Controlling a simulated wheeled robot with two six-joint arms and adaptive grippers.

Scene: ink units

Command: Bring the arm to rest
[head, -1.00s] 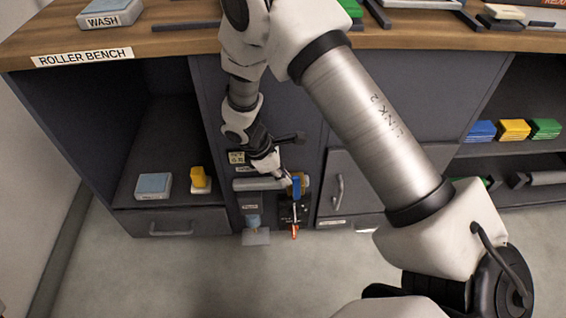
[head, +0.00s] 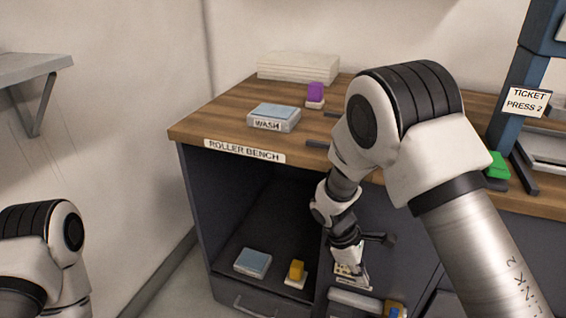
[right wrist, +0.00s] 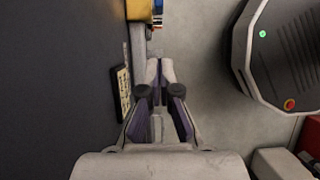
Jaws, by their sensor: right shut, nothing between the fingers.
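My right arm comes in from the right and reaches down in front of the roller bench (head: 245,152). My right gripper (head: 357,278) is in front of the bench's dark face, beside a small label plate (head: 345,281).
A grey roller (head: 354,301) with a blue and yellow end (head: 394,311) lies below the right gripper, cut by the frame. A handle (head: 378,238) sticks out beside the wrist.

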